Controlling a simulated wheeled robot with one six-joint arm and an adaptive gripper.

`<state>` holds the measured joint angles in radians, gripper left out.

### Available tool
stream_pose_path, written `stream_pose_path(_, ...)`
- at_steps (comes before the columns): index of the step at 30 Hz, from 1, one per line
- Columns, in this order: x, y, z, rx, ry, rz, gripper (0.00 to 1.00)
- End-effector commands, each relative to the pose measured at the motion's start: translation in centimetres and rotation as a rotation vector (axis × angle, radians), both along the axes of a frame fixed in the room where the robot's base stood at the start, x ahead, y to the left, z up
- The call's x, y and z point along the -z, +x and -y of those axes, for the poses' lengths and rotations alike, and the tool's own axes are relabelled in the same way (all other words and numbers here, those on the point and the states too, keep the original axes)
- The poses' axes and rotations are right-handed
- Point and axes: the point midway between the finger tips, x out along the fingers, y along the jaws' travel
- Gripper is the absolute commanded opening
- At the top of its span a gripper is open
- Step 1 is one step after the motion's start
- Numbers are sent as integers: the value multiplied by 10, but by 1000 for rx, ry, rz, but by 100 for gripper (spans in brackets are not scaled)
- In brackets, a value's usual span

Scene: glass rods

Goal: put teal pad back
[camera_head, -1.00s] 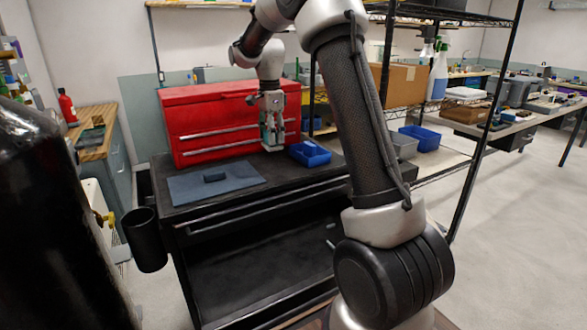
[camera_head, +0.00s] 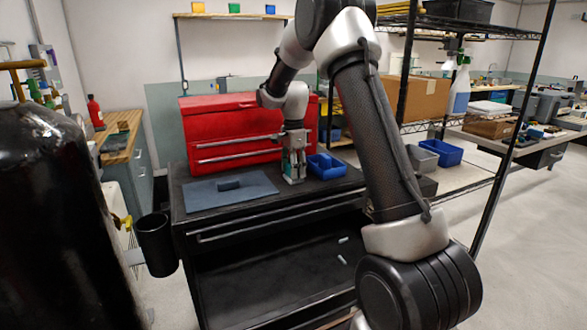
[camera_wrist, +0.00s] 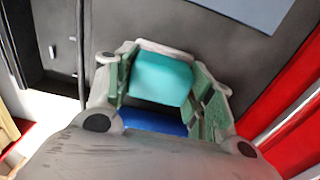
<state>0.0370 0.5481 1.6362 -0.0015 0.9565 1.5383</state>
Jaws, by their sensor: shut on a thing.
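The teal pad (camera_wrist: 162,78) shows in the wrist view as a bright block between my gripper's green-lined fingers. My gripper (camera_head: 294,180) is shut on it, pointing down low over the black cart top (camera_head: 318,188), left of a small blue bin. In the head view the pad is mostly hidden by the fingers. I cannot tell if the pad touches the cart top.
The blue bin (camera_head: 326,167) stands close right of my gripper. A red toolbox (camera_head: 228,130) stands behind. A blue-grey mat (camera_head: 205,197) with a dark block (camera_head: 230,184) lies to the left. A shelf rack with a cardboard box (camera_head: 412,97) is at right.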

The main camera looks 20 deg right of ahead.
Motion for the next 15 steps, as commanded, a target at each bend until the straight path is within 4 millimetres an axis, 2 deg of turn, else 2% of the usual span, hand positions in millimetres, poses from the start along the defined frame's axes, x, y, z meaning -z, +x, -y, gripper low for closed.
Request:
stream_pose_path(7,3,0,0,0,0,-1,23)
stream_pose_path(8,3,0,0,0,0,0,57)
stream_pose_path(9,3,0,0,0,0,0,64)
stream_pose_path(11,2,0,0,0,0,0,75)
stream_pose_path(15,2,0,0,0,0,0,75)
